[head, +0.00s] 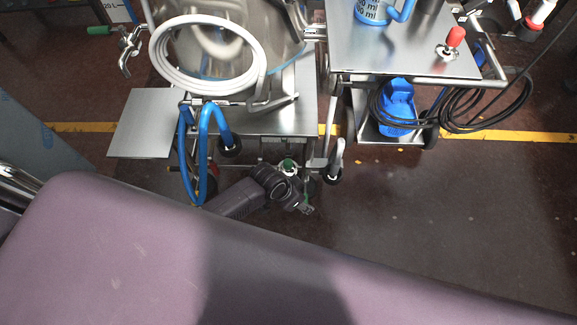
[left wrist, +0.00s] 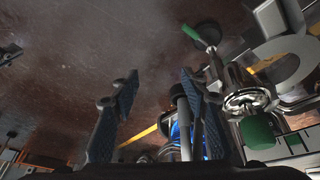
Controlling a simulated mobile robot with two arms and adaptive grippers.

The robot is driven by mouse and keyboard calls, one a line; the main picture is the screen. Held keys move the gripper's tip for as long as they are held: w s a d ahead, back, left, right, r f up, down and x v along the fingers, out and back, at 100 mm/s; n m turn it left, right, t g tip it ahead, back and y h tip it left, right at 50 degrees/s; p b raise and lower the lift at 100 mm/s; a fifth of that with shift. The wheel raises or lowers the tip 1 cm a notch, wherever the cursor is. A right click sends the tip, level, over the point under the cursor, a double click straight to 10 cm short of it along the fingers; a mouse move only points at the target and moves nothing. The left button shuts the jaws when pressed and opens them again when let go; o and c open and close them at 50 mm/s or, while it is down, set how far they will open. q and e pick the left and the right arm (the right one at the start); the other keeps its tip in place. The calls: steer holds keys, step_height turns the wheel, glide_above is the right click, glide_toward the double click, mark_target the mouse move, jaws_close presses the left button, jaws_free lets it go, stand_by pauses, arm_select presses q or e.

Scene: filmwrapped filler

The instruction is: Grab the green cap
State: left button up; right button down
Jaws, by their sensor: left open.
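In the head view, a small round green piece (head: 288,164), which looks like the green cap, shows low by the cart's underside, right beside my left gripper (head: 307,208). In the left wrist view, a dark green cap (left wrist: 257,132) sits on a metal valve fitting at right. My left gripper (left wrist: 160,78) is open, with nothing between its blue-padded fingers. The cap is to the right of the right finger, outside the jaws. A second green piece, a handle (left wrist: 193,32), shows higher up. My right gripper is not in view.
A steel cart (head: 140,120) carries a coiled white hose (head: 160,50) and blue hoses (head: 187,150). A second steel cart (head: 400,50) stands at right, with a black cable (head: 495,120) beside it. A green-handled valve (head: 97,31) is at upper left. Open floor lies at right.

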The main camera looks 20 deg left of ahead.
arm_select(q)
steer(key=w+d+r+m+b, duration=0.2)
steer(key=w+d+r+m, duration=0.15)
steer(key=w+r, duration=0.2)
step_height(320, 180, up, 8)
steer(key=m+g+y+b, duration=0.3)
steer(key=m+b, duration=0.1)
steer(key=m, duration=0.2)
glide_above(287, 162)
steer(key=shift+w+d+f, duration=0.2)
steer(key=shift+w+d, duration=0.05)
steer(key=shift+w, duration=0.05)
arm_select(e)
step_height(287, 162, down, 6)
arm_select(q)
steer(key=shift+a, duration=0.15)
steer(key=shift+f, duration=0.45)
steer(key=f, duration=0.1)
steer(key=f+b, duration=0.1)
steer(key=f, duration=0.3)
steer(key=shift+s+f, duration=0.2)
steer(key=shift+s, duration=0.05)
steer(key=shift+f+b, duration=0.35)
steer(key=shift+f, duration=0.3)
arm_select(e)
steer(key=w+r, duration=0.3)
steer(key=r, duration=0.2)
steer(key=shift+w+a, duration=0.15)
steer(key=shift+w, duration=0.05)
